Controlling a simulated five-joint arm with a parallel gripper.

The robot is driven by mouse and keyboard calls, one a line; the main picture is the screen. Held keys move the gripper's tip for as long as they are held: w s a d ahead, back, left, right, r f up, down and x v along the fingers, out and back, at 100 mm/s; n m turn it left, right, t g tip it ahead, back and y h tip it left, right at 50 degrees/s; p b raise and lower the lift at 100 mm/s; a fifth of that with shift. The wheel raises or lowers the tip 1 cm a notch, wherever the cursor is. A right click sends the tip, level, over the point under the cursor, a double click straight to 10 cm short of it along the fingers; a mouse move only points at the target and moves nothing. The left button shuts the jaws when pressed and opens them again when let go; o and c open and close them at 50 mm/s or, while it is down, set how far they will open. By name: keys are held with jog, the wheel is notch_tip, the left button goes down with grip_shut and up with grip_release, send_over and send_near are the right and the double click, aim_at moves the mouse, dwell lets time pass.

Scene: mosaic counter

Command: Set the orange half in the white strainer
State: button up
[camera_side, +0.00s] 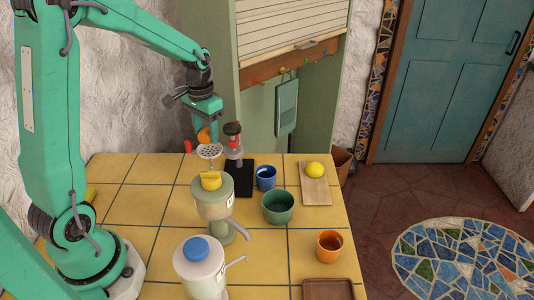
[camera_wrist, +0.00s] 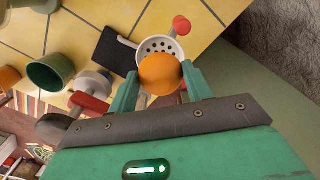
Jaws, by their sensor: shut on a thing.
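My gripper (camera_side: 205,122) is shut on the orange half (camera_side: 203,136), with one finger on each side of it; this also shows in the wrist view (camera_wrist: 160,74). The white strainer (camera_side: 210,151) is a round bowl with holes, set on a stand by the black base. The orange half hangs just above the strainer in the side view, with a small gap. In the wrist view the orange half covers the near part of the strainer (camera_wrist: 152,46), leaving the far rim and several holes visible. The underside of the orange half is hidden.
A green juicer with a yellow top (camera_side: 211,180) is in front. A blue mug (camera_side: 266,178), green bowl (camera_side: 278,207) and lemon on a board (camera_side: 314,170) are farther right.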

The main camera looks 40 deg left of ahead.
aim_at(207, 141)
jog(key=shift+f, duration=1.2)
jog(key=shift+s+f, duration=0.15)
jog(key=shift+f, duration=1.15)
dwell(2.4)
jog(key=o, duration=0.9)
jog(key=shift+r, duration=0.1)
jog(key=shift+o, duration=0.7)
jog(key=shift+r, duration=3.6)
jog(key=shift+r, duration=0.1)
